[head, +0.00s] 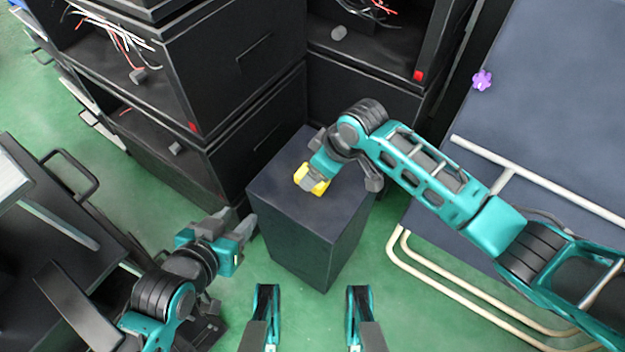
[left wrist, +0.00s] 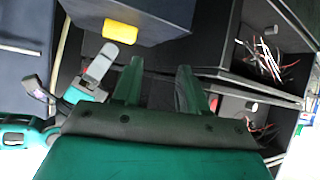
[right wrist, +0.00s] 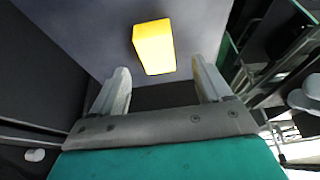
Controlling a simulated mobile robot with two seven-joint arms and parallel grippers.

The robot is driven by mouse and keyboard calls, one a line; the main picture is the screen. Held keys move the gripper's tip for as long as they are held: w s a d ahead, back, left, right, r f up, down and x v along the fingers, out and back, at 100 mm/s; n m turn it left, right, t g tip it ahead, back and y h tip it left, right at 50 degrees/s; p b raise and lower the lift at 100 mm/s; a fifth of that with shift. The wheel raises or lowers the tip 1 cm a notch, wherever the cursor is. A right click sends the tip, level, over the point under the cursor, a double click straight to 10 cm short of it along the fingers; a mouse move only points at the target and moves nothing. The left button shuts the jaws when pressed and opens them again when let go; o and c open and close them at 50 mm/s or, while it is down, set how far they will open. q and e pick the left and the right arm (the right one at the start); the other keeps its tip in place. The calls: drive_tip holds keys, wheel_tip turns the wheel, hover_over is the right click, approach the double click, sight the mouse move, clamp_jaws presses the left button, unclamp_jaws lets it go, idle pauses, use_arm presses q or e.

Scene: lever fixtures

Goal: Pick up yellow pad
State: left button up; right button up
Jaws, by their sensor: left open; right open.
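The yellow pad (head: 312,179) lies on top of a dark box-shaped stand (head: 284,198). My right gripper (head: 316,176) is over it and hides part of it in the head view. In the right wrist view the pad (right wrist: 154,46) is just beyond the open fingertips (right wrist: 160,75), roughly centred between them, with nothing held. In the left wrist view the pad (left wrist: 120,31) shows beside a grey right finger. My left gripper (head: 238,226) is open and empty at the left side of the stand. Its fingers (left wrist: 160,68) also show in the left wrist view.
Black cabinets (head: 235,65) with open bays and loose wires stand behind and left of the stand. A dark panel (head: 560,120) with a purple knob (head: 482,80) and pale rails (head: 480,290) is at the right.

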drive_tip(key=b+x, duration=0.1)
drive_tip(key=x, duration=0.1)
drive_tip(key=b+x, duration=0.1)
drive_tip(key=x, duration=0.1)
drive_tip(key=shift+w+d, duration=0.1)
drive_tip(key=shift+d, duration=0.1)
drive_tip(key=shift+f, duration=0.2)
use_arm(q)
drive_tip(key=shift+w+d+f+h, duration=0.25)
drive_tip(key=shift+d+f+h, duration=0.05)
drive_tip(key=shift+d+f, duration=0.1)
use_arm(e)
drive_tip(key=shift+c, duration=0.3)
use_arm(q)
drive_tip(key=shift+a+f, duration=0.15)
use_arm(e)
drive_tip(key=c, duration=1.1)
drive_tip(key=shift+r, duration=0.1)
